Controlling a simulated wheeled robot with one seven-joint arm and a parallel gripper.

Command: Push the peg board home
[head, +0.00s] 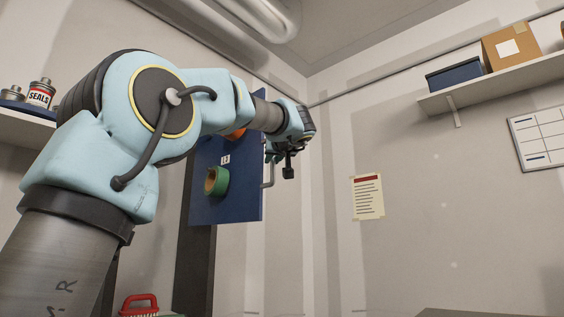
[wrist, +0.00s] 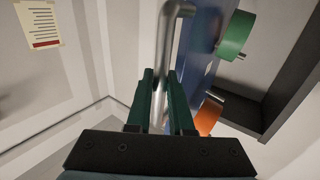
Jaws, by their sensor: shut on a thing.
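The peg board (head: 238,205) is an upright blue panel marked 13, with a green tape roll (head: 216,181) on a peg and an orange item (head: 236,134) partly behind my arm. It stands out from a dark upright frame. A metal bar handle (head: 269,176) is on its right edge. My gripper (head: 278,156) is at this handle. In the wrist view my gripper's green fingers (wrist: 162,90) are shut around the handle bar (wrist: 168,40). The blue board (wrist: 203,45) lies just right of them, with the green roll (wrist: 237,36) and orange item (wrist: 209,116).
A dark frame (head: 189,262) stands below and behind the board; its dark grey part (wrist: 288,85) shows at right in the wrist view. A notice (head: 367,197) hangs on the wall. A shelf (head: 500,82) holds boxes at upper right. A red-handled brush (head: 139,304) sits low at left.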

